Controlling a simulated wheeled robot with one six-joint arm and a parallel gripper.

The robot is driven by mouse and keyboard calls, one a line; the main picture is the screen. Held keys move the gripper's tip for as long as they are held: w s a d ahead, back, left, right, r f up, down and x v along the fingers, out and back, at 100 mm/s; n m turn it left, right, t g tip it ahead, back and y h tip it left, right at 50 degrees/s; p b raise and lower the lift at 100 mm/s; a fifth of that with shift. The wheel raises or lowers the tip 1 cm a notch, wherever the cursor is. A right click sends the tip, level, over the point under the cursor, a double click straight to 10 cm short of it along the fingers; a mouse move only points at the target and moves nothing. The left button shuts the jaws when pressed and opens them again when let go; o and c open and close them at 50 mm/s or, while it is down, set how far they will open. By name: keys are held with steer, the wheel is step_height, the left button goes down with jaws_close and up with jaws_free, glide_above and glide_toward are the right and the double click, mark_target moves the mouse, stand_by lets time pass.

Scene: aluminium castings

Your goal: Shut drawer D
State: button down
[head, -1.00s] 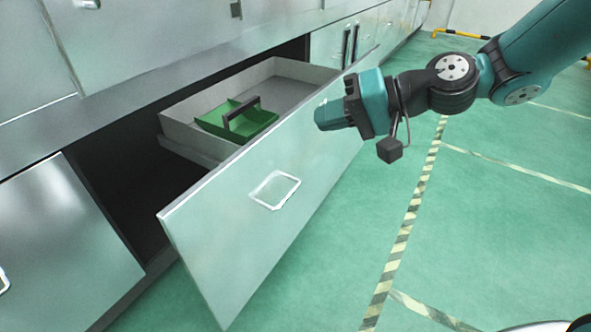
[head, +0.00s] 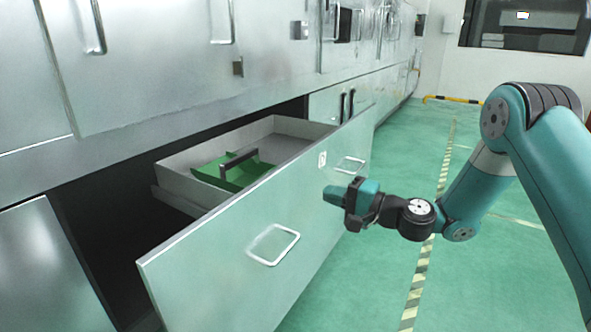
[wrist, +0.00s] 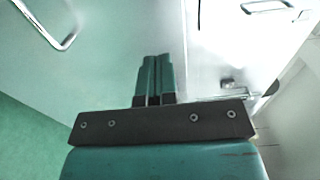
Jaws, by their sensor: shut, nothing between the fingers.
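An open drawer with a wide pale metal front (head: 235,240) stands pulled out of the cabinet. Its front carries two loop handles, a near one (head: 273,244) and a far one (head: 350,165), and a small white label (head: 322,159) whose letter is too small to read. My gripper (head: 328,193) is shut and empty, in front of the drawer front near the far handle. In the wrist view the shut fingers (wrist: 156,75) point at a pale panel with a handle (wrist: 50,30) at upper left. I cannot tell whether the fingertips touch the front.
A green tray with a dark handle (head: 235,170) lies inside the drawer. Cabinet doors (head: 150,60) rise above it. The green floor (head: 400,150) to the right is clear, with a striped line (head: 420,270) and a yellow-black barrier (head: 455,100) at the back.

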mark_target(286, 181)
steer(key=p+x, duration=0.6)
steer(key=x, duration=0.2)
steer(key=shift+w+a+f, duration=0.1)
steer(key=shift+a, duration=0.2)
steer(key=shift+w+a, duration=0.4)
steer(key=shift+a, duration=0.15)
steer(key=shift+w, duration=0.1)
